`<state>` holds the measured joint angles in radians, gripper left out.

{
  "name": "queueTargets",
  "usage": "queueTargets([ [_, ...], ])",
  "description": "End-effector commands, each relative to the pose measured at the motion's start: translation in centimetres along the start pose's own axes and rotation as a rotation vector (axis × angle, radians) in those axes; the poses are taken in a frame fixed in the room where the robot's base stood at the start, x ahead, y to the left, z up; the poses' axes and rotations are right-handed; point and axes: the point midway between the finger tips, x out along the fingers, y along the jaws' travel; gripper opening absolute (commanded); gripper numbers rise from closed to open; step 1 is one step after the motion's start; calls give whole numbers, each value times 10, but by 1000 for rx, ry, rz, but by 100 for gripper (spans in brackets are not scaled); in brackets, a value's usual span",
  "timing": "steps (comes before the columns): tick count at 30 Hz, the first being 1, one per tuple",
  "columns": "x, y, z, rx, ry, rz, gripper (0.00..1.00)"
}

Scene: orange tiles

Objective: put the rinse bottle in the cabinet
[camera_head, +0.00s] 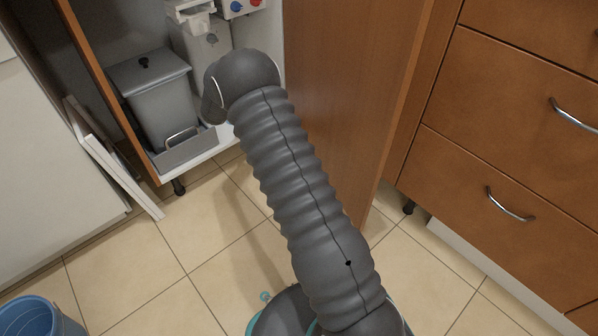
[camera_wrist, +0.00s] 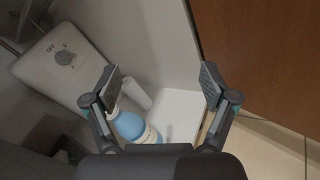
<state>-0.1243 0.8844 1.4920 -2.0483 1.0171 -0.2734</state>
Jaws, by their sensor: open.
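The rinse bottle (camera_wrist: 136,128), light blue with a pale label, shows low in the wrist view, on the white floor of the cabinet (camera_wrist: 184,105). My gripper (camera_wrist: 160,85) is open, its two fingers wide apart. The bottle lies below and between the fingers, with its lower part hidden behind the gripper body. I see no finger touching it. In the head view the open cabinet (camera_head: 219,139) is at upper left; my arm reaches to its opening and hides the gripper and the bottle.
A white cylinder (camera_wrist: 136,93) stands by the bottle. A grey device with a dial (camera_wrist: 64,58) is at left. A lidded grey bin (camera_head: 158,98) is in the cabinet. The open wooden door (camera_head: 345,90) is close on the right. A blue bucket (camera_head: 38,318) stands on the floor.

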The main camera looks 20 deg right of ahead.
Motion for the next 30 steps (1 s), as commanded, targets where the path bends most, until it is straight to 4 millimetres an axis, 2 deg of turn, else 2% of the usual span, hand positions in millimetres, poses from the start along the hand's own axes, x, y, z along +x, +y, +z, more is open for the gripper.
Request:
queueTargets([
  [1, -7, -6, 28, 60, 2, -44, 84],
  [6, -35, -40, 95, 260, 26, -200, 84],
  [11, -71, -76, 147, 455, 52, -341, 84],
  [15, -110, -108, 182, 628, 80, -458, 84],
  [22, -183, -158, 222, 919, 138, -640, 84],
  [30, -278, -208, 242, 1262, 227, -839, 84],
])
